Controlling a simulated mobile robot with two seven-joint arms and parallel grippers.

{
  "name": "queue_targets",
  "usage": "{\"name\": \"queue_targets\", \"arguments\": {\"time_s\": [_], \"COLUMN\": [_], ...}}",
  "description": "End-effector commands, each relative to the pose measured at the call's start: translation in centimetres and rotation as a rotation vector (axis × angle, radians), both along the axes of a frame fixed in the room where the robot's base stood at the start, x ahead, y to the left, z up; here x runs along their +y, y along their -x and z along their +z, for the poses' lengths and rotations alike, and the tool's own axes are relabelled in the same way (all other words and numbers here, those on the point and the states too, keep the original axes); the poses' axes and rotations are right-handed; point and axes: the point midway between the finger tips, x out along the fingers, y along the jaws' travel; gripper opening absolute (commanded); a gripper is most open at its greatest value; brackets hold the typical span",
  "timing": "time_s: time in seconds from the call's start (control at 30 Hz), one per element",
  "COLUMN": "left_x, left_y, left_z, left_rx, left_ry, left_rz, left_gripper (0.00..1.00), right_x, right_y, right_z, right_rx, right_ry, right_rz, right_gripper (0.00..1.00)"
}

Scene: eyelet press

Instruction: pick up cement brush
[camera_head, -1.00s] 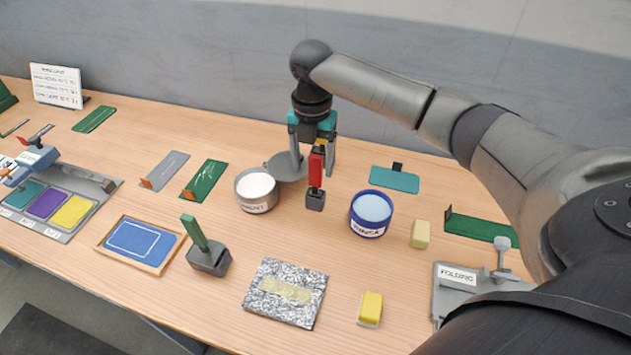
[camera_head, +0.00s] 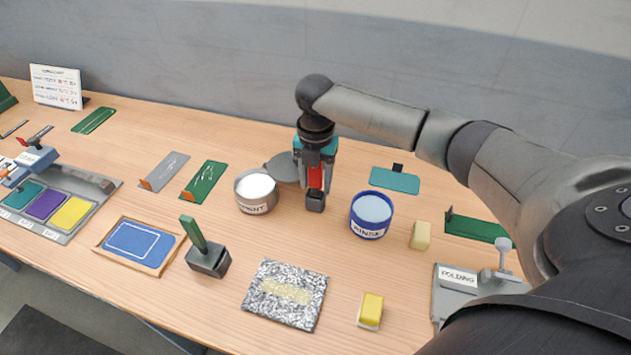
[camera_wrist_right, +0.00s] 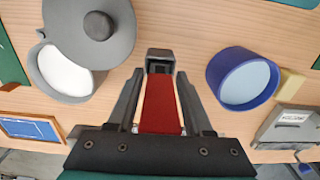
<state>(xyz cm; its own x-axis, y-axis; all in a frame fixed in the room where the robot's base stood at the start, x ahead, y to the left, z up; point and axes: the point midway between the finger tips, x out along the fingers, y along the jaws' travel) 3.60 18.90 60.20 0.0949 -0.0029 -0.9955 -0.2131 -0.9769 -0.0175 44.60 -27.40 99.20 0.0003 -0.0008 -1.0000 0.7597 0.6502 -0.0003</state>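The red-handled brush (camera_head: 315,178) stands upright in a small dark block (camera_head: 315,202), between the cement pot (camera_head: 257,205) and the rinse pot (camera_head: 370,228). I take it to be the cement brush. My right gripper (camera_head: 316,187) points down over it, with its fingers on either side of the handle. In the right wrist view the red handle (camera_wrist_right: 160,108) lies between the fingers, with thin strips of table showing beside it, so the gripper looks open around it. The brush's lower end is hidden in the block. My left gripper is not in view.
A grey lid (camera_head: 283,168) lies behind the cement pot. A green-handled tool (camera_head: 207,258), a speckled slab (camera_head: 285,318) and a yellow block (camera_head: 371,309) are nearer the front. A teal plate (camera_head: 395,181) is at the back right.

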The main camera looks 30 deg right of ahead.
Motion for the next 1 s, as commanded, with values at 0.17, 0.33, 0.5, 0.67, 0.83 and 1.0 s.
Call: {"name": "queue_targets", "arguments": {"time_s": [0.17, 0.33, 0.5, 0.67, 0.83, 1.0], "left_x": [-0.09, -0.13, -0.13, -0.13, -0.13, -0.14], "left_y": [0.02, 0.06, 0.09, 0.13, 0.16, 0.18], "left_z": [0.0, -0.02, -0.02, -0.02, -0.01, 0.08], "left_rx": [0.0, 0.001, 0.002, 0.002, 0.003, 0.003], "left_ry": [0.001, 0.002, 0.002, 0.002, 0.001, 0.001], "left_rz": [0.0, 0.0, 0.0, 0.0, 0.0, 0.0], "left_gripper": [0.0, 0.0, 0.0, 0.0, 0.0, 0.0], "right_x": [-0.02, -0.03, -0.03, -0.02, -0.03, -0.05], "right_y": [-0.01, -0.01, -0.01, -0.02, -0.03, -0.05], "right_z": [0.04, 0.05, 0.05, 0.06, 0.09, 0.87], "right_rx": [0.0, 0.0, 0.0, -0.001, -0.001, -0.001], "right_ry": [0.0, 0.0, 0.0, 0.001, 0.001, 0.0], "right_rz": [0.0, -0.001, -0.001, -0.001, -0.001, -0.001], "right_gripper": [0.3, 0.1, 0.0, 0.0, 0.0, 0.0]}}
